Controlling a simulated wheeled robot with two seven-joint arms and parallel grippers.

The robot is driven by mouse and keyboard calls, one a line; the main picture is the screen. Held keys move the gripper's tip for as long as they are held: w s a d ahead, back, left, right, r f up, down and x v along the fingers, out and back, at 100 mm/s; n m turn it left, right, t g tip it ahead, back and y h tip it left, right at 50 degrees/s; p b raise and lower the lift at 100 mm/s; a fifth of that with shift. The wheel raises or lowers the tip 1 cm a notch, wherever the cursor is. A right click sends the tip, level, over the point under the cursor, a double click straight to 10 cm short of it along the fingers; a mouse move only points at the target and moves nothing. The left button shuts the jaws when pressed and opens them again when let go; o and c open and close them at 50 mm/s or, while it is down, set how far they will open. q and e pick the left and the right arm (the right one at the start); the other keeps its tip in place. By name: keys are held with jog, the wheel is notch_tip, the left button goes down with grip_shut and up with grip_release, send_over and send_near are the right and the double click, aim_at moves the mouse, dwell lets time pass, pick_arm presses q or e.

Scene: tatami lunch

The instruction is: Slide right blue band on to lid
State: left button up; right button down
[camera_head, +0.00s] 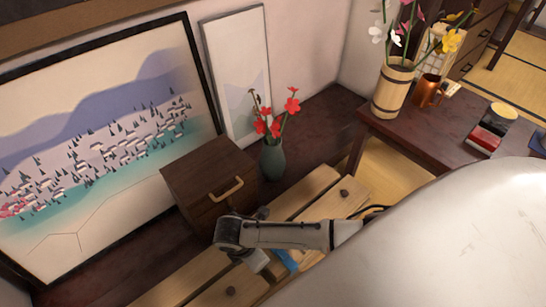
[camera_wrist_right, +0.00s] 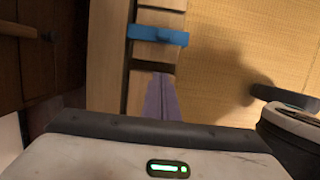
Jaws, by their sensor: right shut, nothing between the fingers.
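The blue band (camera_wrist_right: 158,35) lies across a pale wooden piece (camera_wrist_right: 157,57) in the right wrist view. A bit of blue (camera_head: 287,259) also shows in the head view beside my right arm, over the light wooden planks (camera_head: 305,194). I cannot tell for certain which of this wood is the lid. My right gripper (camera_wrist_right: 160,77) is shut and empty. Its purplish fingers appear just below the band in the picture, with a gap of wood between. In the head view its fingertips are hidden or too small to make out. My left gripper is not in view.
A dark wooden chest (camera_head: 200,180) stands left of my arm, and a vase with red flowers (camera_head: 273,158) behind. Dark round knobs (camera_head: 344,194) sit on the planks. A dark table (camera_head: 445,125) is at upper right. Bare tatami (camera_wrist_right: 235,45) lies right of the band.

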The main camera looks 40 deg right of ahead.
jog(key=d+f+b, duration=0.2)
jog(key=f, duration=0.1)
jog(key=d+f+b, duration=0.1)
jog(key=f+b, duration=0.1)
jog(key=f, duration=0.1)
jog(key=d+f+b, duration=0.2)
jog(key=f, duration=0.2)
jog(key=shift+w+d+b, duration=0.25)
jog(key=shift+d+b, duration=0.05)
jog(key=shift+b, duration=0.05)
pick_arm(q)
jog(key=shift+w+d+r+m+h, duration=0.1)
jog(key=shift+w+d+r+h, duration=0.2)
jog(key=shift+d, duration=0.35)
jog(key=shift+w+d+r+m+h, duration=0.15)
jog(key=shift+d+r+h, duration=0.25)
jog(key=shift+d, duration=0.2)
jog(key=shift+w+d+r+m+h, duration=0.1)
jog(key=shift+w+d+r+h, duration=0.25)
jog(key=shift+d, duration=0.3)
pick_arm(e)
jog(key=shift+d+r, duration=0.15)
jog(key=shift+d, duration=0.3)
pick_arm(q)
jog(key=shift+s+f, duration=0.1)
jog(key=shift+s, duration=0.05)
